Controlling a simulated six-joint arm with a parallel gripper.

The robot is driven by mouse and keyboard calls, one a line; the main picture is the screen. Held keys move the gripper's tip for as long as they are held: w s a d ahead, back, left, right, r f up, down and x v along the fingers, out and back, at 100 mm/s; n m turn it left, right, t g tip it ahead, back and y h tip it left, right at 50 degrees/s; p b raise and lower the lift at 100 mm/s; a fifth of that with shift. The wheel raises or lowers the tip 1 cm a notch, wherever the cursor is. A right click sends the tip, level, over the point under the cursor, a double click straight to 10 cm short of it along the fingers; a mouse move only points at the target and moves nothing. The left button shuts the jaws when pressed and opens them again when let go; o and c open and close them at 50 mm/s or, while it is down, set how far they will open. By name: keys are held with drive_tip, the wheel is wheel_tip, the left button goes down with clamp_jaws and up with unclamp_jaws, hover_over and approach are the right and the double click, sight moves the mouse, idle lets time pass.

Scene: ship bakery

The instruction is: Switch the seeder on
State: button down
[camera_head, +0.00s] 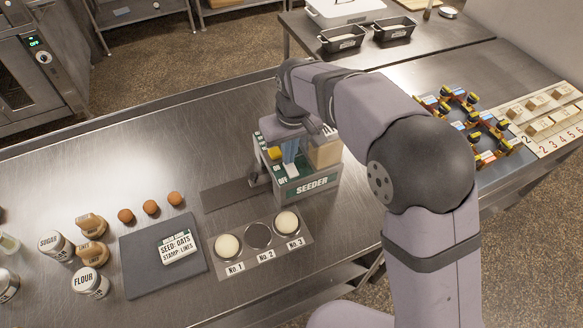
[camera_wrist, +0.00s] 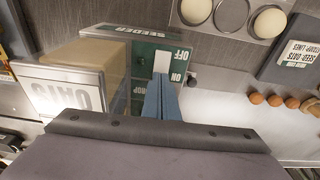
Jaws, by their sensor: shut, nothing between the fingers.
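The seeder (camera_head: 312,187) is a green and grey machine on the steel counter, with a tan block on top. In the wrist view its green panel (camera_wrist: 146,52) carries OFF and ON labels beside a pale switch (camera_wrist: 162,62). The switch lies nearer the OFF label in the picture; I cannot tell its tilt. My gripper (camera_head: 290,168) points down over the panel. In the wrist view its blue fingers (camera_wrist: 161,84) are shut together, with tips at the ON end of the switch. I cannot tell whether they touch it. The fingers partly hide the panel.
A tray (camera_head: 220,262) with pale dough rounds in the No. 1 and No. 3 places stands in front of the seeder. A dark board (camera_head: 135,265) with a seed-oats card and several jars lie left. A box marked OATS (camera_wrist: 60,85) stands beside the panel.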

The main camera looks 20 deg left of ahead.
drive_tip(key=shift+f, duration=0.45)
idle(0.3)
wheel_tip(320, 180, up, 7)
drive_tip(key=p, duration=0.5)
drive_tip(key=shift+p, duration=0.3)
idle(0.5)
